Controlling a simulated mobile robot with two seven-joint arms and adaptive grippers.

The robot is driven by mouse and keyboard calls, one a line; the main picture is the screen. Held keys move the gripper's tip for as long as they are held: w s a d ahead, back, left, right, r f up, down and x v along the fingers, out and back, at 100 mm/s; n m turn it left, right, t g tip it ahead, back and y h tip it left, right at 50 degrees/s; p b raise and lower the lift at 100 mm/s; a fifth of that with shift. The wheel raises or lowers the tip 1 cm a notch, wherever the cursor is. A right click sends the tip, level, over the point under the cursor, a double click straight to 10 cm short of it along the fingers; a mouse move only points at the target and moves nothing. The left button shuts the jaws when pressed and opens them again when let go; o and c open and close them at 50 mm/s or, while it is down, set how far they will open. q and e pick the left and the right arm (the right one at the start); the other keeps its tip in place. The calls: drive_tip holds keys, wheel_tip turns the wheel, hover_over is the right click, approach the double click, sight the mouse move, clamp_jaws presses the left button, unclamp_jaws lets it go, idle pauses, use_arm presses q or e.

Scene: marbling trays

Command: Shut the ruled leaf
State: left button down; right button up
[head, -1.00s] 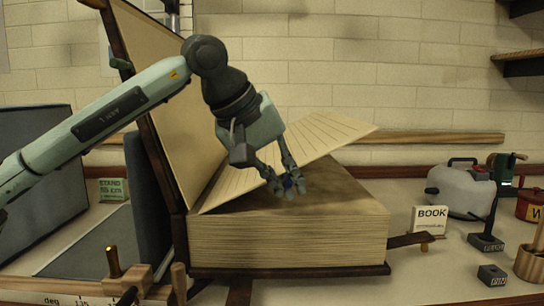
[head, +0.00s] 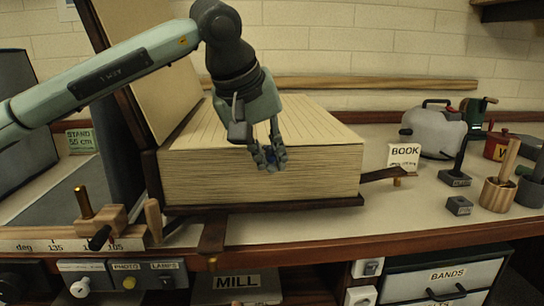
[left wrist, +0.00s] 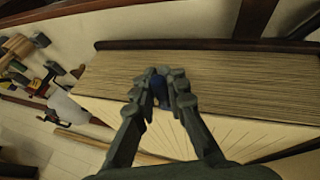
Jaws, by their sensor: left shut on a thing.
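The ruled leaf (head: 318,122) is a pale sheet with dark lines. It appears to lie flat on top of the thick page block (head: 225,182) of the big book; I see no gap under its front edge. My left gripper (head: 270,164) is at the middle of that front edge, fingers pointing down, shut on a small blue tab (head: 271,168). In the left wrist view the blue tab (left wrist: 159,90) is between the fingertips, at the line between leaf and page edges. The fingers partly hide it. My right gripper is not in view.
The book's cover (head: 182,105) stands raised at the left. A strap (head: 392,174) sticks out at the right, near the BOOK card (head: 403,156). A jug (head: 436,132), pots and small blocks stand further right. A wooden clamp (head: 100,222) stands front left.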

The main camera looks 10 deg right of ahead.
use_arm(q)
drive_tip(key=shift+a, duration=0.1)
drive_tip(key=c, duration=1.5)
unclamp_jaws()
drive_tip(key=shift+a, duration=0.1)
drive_tip(key=shift+c, duration=0.2)
drive_tip(key=shift+r, duration=0.25)
drive_tip(key=v, duration=1.1)
drive_tip(key=shift+s+r, duration=0.2)
drive_tip(key=shift+s+a, duration=0.1)
